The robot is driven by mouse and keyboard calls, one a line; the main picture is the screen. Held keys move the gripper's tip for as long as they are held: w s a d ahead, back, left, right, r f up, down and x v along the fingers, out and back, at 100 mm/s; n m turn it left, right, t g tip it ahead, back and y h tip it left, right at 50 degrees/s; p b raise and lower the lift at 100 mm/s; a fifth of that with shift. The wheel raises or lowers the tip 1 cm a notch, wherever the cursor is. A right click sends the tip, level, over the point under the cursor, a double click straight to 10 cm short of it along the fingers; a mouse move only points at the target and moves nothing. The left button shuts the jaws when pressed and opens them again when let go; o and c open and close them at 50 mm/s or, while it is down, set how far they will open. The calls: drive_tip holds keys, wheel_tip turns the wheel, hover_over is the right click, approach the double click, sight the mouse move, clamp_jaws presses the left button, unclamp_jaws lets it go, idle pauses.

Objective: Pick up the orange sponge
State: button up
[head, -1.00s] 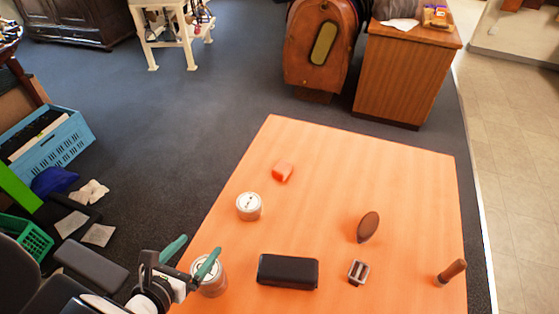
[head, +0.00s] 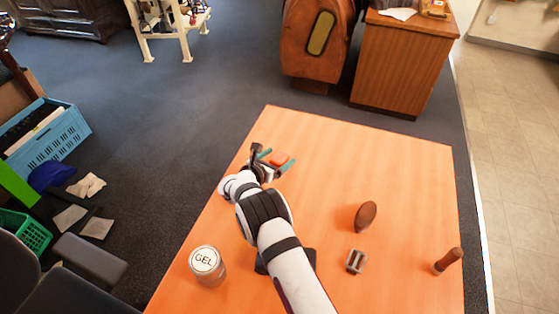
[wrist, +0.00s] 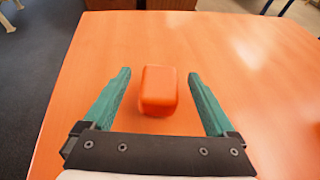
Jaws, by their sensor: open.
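The orange sponge (head: 279,158) is a small rounded block on the orange table (head: 350,140), toward its far left side. In the wrist view the sponge (wrist: 158,90) lies between my two teal fingers, with a gap on each side. My gripper (head: 275,160) is open around the sponge and does not touch it. In the wrist view my gripper (wrist: 158,78) has its fingers spread wide.
A tin marked GEL (head: 207,265) stands at the near left. A black case (head: 262,265) is mostly hidden under my arm. A brown oval object (head: 366,216), a metal buckle (head: 356,261) and a wooden-handled tool (head: 448,261) lie to the right. The far right tabletop is clear.

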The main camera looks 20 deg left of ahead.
drive_tip(key=shift+w+d+f, duration=0.1)
drive_tip(key=shift+w+f, duration=0.05)
drive_tip(key=shift+w, duration=0.3)
drive_tip(key=c, duration=1.4)
